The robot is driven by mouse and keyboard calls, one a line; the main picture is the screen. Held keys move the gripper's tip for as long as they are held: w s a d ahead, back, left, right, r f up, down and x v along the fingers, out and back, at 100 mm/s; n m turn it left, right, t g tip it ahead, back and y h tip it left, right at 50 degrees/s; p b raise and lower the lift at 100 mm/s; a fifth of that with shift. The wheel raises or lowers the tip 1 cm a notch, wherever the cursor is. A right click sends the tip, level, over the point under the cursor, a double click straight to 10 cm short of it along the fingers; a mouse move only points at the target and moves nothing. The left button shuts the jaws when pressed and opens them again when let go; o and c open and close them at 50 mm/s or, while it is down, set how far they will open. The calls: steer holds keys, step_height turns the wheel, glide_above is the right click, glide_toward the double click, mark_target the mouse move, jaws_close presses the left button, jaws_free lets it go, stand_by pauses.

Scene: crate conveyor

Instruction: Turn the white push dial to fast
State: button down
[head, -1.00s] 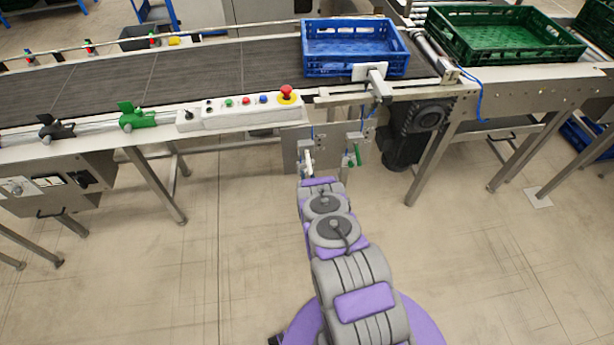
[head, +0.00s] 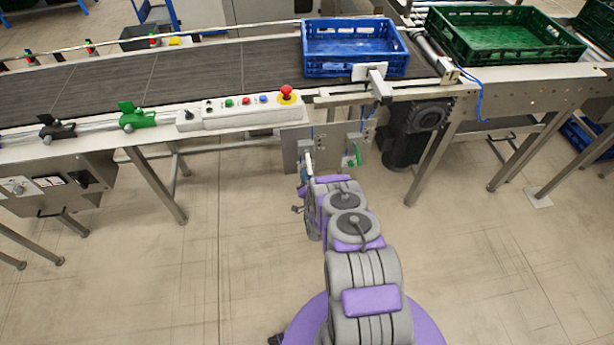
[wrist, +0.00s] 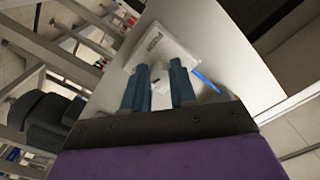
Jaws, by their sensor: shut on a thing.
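The white push dial (wrist: 160,86) is in the wrist view, between the two blue-grey fingers of my gripper (wrist: 159,70). The gripper is shut on the dial. The dial stands out from a grey metal panel, with a white printed label plate (wrist: 168,46) just beyond it. In the head view a small white part (head: 308,160) shows under the conveyor edge at the end of my arm; the fingers are not clear there.
A green-handled part (head: 353,156) is just right of the white one. Above are a control box (head: 250,115) with a red stop button (head: 286,94) and a blue crate (head: 352,66) on the conveyor (head: 220,70). A dark motor (head: 405,145) hangs at the right.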

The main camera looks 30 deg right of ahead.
steer(key=shift+s+d+f+m, duration=0.1)
steer(key=shift+d+m, duration=0.05)
steer(key=shift+m, duration=1.45)
steer(key=c, duration=0.9)
jaws_free()
